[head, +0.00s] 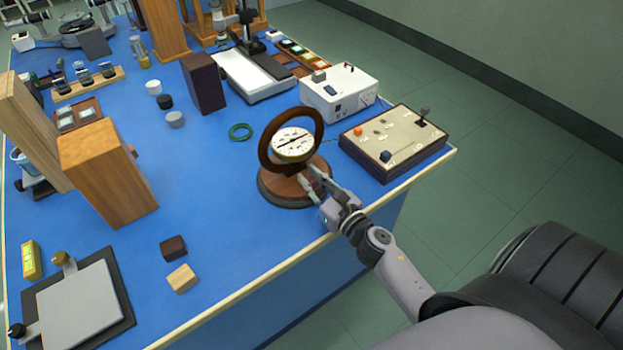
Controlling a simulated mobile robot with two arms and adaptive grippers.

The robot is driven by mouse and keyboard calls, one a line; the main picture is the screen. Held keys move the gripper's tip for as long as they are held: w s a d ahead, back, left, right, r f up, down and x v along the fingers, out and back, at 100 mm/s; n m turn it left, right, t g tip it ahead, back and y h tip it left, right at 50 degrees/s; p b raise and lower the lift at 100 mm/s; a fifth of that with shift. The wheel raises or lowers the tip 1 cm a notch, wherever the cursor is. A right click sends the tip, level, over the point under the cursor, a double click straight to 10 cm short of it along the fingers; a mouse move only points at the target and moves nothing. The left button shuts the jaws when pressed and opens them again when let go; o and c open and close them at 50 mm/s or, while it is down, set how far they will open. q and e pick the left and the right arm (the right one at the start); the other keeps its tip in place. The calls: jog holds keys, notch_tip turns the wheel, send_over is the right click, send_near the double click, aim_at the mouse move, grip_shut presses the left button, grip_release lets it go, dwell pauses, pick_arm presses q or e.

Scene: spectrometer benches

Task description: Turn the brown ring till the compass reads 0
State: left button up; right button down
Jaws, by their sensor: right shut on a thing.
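The brown ring (264,151) stands upright on a round brown wooden base (276,187) near the front right edge of the blue bench. The compass (293,144), a white dial with a dark needle, sits inside the ring and is tilted towards me. Its marks are too small to read. My right gripper (310,185) reaches in from the lower right and is shut at the lower right of the instrument, just below the ring. What exactly lies between its fingertips is too small to tell. My left gripper is not in view.
A box with a lever and knobs (393,138) stands right of the instrument, with a white power unit (339,92) behind it. A green wire coil (240,132) lies to the left. Two small blocks (182,278) lie front left. The blue bench (215,210) is bare between them and the base.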

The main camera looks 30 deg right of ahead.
jog(key=c, duration=1.5)
grip_release()
jog(key=shift+s, duration=0.1)
jog(key=s, duration=0.8)
jog(key=s+d, duration=0.1)
jog(key=s, duration=0.2)
jog(key=shift+s, duration=0.4)
